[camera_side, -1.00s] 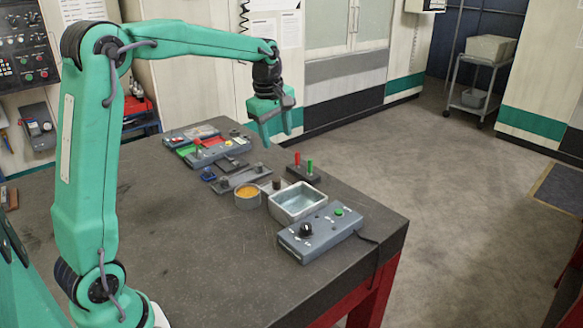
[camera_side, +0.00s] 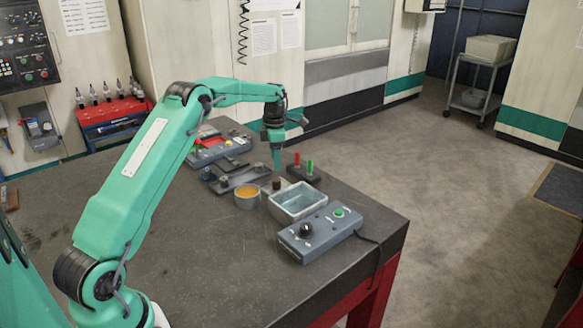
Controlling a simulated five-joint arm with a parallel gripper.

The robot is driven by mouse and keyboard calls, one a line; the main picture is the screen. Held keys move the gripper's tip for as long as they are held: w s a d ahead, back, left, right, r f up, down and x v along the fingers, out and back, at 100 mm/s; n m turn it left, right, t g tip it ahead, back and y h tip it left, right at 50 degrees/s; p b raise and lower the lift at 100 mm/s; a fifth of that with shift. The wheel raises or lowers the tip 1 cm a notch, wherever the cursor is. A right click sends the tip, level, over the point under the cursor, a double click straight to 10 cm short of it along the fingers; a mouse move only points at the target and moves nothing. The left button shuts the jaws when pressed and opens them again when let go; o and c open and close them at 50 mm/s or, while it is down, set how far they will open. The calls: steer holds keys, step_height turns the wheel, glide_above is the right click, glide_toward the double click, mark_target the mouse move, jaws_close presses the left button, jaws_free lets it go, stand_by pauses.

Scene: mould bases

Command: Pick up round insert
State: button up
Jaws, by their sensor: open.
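My gripper (camera_side: 276,160) is open and points straight down over the far side of the workbench. Its fingers nearly line up in this view, so the gap between them hardly shows. The fingertips are close above or behind a grey mould base (camera_side: 240,179) with small round parts on it. A small dark brown cylinder (camera_side: 277,184) stands just below the fingertips in the picture. I cannot tell which small round part is the round insert, or whether the fingers are around one.
A cup of orange contents (camera_side: 247,196) and a pale square tub (camera_side: 298,201) stand nearer. A grey control box (camera_side: 320,232) sits by the bench's right edge. The bench front (camera_side: 230,270) is clear.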

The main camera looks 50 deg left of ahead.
mark_target(276, 180)
steer(key=shift+a+f, duration=0.15)
steer(key=shift+f, duration=1.35)
steer(key=shift+f, duration=0.1)
steer(key=shift+w+f, duration=0.15)
steer(key=shift+f, duration=2.35)
steer(key=c, duration=1.1)
jaws_close()
steer(key=shift+r, duration=0.15)
